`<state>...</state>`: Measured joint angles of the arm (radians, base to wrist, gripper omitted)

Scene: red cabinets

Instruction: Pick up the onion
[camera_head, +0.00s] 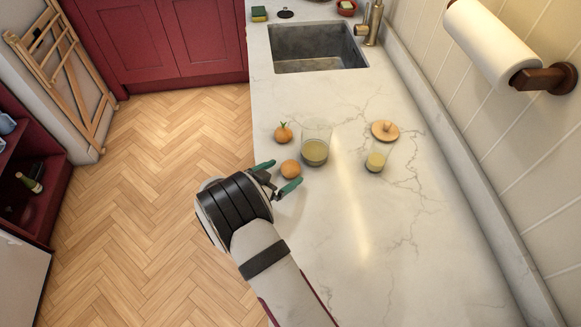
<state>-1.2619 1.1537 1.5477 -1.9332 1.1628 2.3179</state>
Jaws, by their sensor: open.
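A round, smooth orange-tan thing (290,169), which I take to be the onion, sits on the marble counter near its left edge. It is small in the picture, so I cannot be certain what it is. My gripper (278,176) is open, with its two green-tipped fingers on either side of the near part of it. I cannot tell whether either finger touches it. A second round orange fruit (284,134) with a green and dark stem stands a little farther back.
A glass of yellowish liquid (315,152) stands close to the right of the round things. A sink (315,47) lies at the back. The near right counter (400,255) is clear.

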